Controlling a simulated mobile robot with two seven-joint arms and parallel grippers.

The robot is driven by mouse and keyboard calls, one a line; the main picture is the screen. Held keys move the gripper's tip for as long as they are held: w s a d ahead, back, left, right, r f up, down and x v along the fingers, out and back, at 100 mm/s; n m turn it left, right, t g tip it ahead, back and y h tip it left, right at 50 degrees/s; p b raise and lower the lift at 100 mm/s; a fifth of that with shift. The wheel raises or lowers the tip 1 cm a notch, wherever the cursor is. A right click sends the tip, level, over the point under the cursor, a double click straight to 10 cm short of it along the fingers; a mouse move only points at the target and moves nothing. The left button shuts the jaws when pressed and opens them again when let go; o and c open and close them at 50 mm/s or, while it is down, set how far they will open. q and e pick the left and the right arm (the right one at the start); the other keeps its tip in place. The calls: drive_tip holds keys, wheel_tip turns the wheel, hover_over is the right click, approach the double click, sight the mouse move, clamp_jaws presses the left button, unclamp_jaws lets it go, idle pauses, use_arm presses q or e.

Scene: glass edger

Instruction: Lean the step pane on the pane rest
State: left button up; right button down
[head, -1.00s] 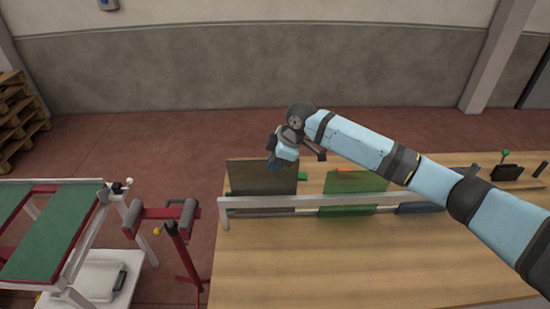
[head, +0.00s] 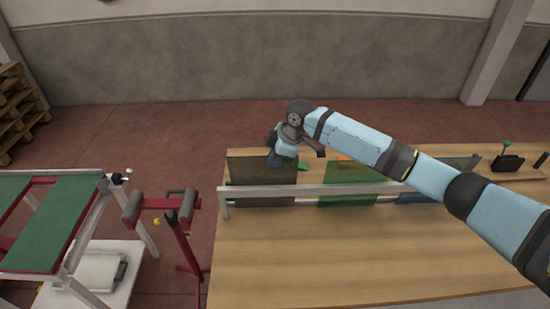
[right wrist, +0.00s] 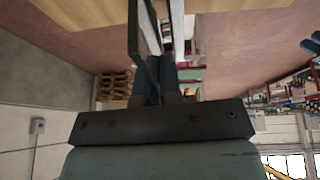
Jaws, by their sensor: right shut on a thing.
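The step pane, as I take it, is the dark brown-olive pane (head: 248,171) at the left end of the pane rest (head: 400,187). It stands close to upright, with its lower part showing below the white rail of the rest. My right gripper (head: 275,160) is shut on the pane's upper edge, near its right side. In the right wrist view the fingers (right wrist: 165,85) point away from me, with a thin dark sheet (right wrist: 140,45) seen nearly edge-on between or beside them. My left gripper is not in view.
A green pane (head: 350,175) and a blue pane (head: 440,170) stand at the same rest, partly behind my right arm. The wooden table (head: 350,250) is bare in front. A red roller stand (head: 178,225) and green-topped frame (head: 55,215) are at left.

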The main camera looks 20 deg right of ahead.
drive_tip(key=shift+f, duration=0.4)
idle(0.3)
drive_tip(key=c, duration=1.3)
unclamp_jaws()
drive_tip(key=shift+o, duration=0.4)
drive_tip(key=shift+f, duration=0.1)
drive_tip(key=b+v, duration=0.2)
drive_tip(key=v, duration=1.2)
drive_tip(key=shift+a, duration=0.1)
